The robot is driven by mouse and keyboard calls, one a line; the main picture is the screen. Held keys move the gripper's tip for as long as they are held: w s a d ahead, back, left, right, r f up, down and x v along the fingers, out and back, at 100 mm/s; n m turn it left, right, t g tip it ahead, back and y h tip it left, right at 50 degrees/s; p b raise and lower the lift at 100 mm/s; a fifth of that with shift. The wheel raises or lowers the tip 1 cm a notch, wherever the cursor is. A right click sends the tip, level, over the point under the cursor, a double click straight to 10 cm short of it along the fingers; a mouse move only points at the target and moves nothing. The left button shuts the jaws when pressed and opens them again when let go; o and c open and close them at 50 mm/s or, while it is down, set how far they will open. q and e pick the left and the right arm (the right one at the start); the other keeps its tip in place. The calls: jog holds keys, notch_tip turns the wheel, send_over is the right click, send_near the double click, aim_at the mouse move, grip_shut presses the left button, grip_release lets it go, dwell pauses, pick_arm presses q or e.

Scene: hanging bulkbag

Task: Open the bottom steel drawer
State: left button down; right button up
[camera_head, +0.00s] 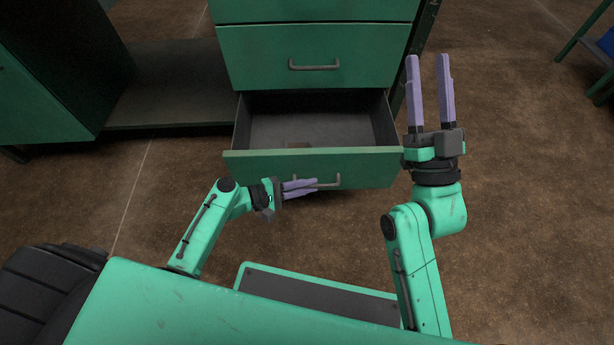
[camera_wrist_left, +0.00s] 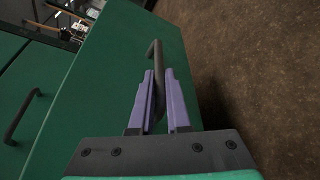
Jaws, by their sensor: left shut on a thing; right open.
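The bottom steel drawer (camera_head: 240,167) has a green front and stands pulled out, with its grey inside showing in the head view. My left gripper (camera_head: 314,187) is shut on the drawer's grey bar handle (camera_head: 332,182), at the front of the drawer. In the left wrist view the handle (camera_wrist_left: 154,55) passes between the two purple fingers of the left gripper (camera_wrist_left: 159,80). The green drawer front (camera_wrist_left: 110,75) fills the middle of that view. My right gripper (camera_head: 428,65) is open and empty, fingers pointing up, right of the drawer.
Above the open drawer is a closed green drawer (camera_head: 270,55) with its own handle. A green cabinet with a low shelf (camera_head: 165,110) stands to the left. A green-framed table (camera_head: 590,45) is at the far right. The brown floor right of the drawer is clear.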

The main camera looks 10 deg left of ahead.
notch_tip(320, 180, down, 20)
jog(key=s+a+f+m+g+h+p, duration=0.1)
jog(key=s+a+m+g+h+p, duration=0.15)
jog(key=g, duration=0.45)
pick_arm(q)
jog(key=s+d+p, duration=0.1)
jog(key=s+d, duration=0.1)
jog(key=s, duration=0.7)
jog(key=shift+s+d, duration=0.15)
pick_arm(e)
jog(key=s+f+g, duration=0.4)
jog(key=s+f, duration=0.6)
jog(key=f, duration=0.3)
jog(key=shift+s+a+g+h, duration=0.15)
jog(key=shift+s+g+h, duration=0.1)
jog(key=shift+g+h, duration=0.2)
jog(key=shift+f, duration=0.1)
pick_arm(q)
jog(key=c, duration=0.9)
grip_release()
